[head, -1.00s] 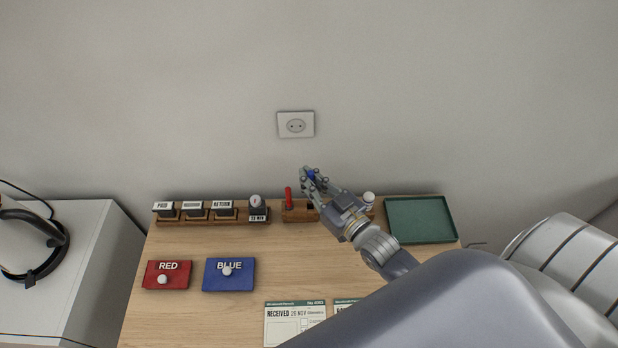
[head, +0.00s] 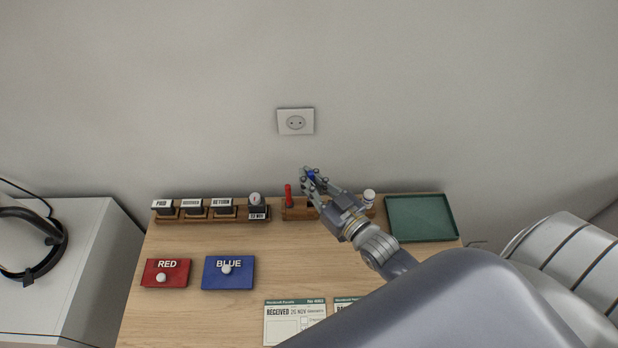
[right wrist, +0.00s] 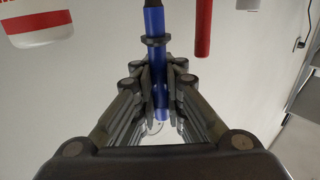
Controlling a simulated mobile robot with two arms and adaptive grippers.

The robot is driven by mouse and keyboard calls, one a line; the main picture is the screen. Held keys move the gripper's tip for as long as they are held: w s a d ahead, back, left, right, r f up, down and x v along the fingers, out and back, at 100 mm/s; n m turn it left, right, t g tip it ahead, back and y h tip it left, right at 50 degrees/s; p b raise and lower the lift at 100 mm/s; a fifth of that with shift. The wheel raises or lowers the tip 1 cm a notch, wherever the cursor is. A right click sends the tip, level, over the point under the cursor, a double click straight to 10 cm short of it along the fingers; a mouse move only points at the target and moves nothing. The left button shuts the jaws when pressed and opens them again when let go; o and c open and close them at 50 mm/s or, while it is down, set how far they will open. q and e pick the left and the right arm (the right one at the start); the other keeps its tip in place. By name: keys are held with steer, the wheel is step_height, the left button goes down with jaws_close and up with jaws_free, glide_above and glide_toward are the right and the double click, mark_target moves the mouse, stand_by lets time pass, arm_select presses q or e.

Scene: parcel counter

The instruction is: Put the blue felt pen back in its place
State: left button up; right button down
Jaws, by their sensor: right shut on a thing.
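My right gripper (head: 313,182) is shut on the blue felt pen (head: 312,174) at the back of the counter. In the right wrist view the blue pen (right wrist: 157,70) stands between the fingers, with a dark collar and a dark end at the top. The wooden pen holder (head: 299,213) is at the back edge of the counter, partly hidden behind my gripper. A red pen (head: 288,195) stands upright in it, just left of my gripper; it also shows in the right wrist view (right wrist: 203,28). Whether the blue pen touches the holder is hidden. My left gripper is not in view.
Several stamps stand in a wooden rack (head: 183,217) at the back left. A red pad (head: 178,273) and a blue pad (head: 240,276) lie in front. A green tray (head: 422,237) is at the right. A received form (head: 284,327) lies near the front.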

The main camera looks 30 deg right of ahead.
steer(key=shift+f+b, duration=1.55)
steer(key=shift+f, duration=0.65)
steer(key=shift+f, duration=0.2)
steer(key=c, duration=1.9)
jaws_free()
steer(key=shift+s+d+p, duration=0.25)
steer(key=shift+s+p, duration=0.15)
steer(key=shift+s, duration=0.9)
steer(key=shift+s+d+p, duration=0.25)
steer(key=shift+s+p, duration=0.15)
steer(key=shift+s, duration=0.85)
steer(key=shift+o, duration=0.6)
steer(key=o, duration=0.5)
steer(key=shift+c, duration=0.2)
